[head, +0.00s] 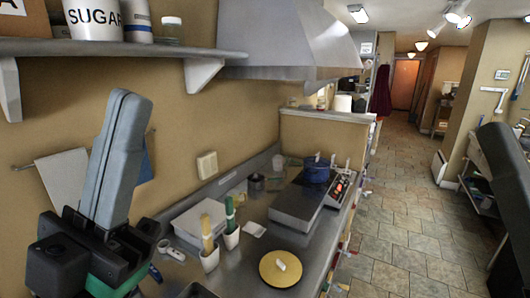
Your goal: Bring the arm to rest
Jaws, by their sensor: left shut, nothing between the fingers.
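My left arm (118,150) shows at the lower left of the head view. Its grey link stands nearly upright over the left end of the counter. My left gripper (105,262) is below it, dark with a green part, near the bottom edge of the picture. It is shut and holds nothing. Its fingertips cannot be made out clearly. Part of my right arm (508,170) shows as a dark shape at the right edge; its gripper is out of view.
The steel counter (238,262) holds a yellow round board (281,269), two white cups with utensils (209,258), a pale box (200,222) and a hob (296,208) with a blue pot (317,171). A shelf (110,48) hangs above. The tiled floor (400,235) is clear.

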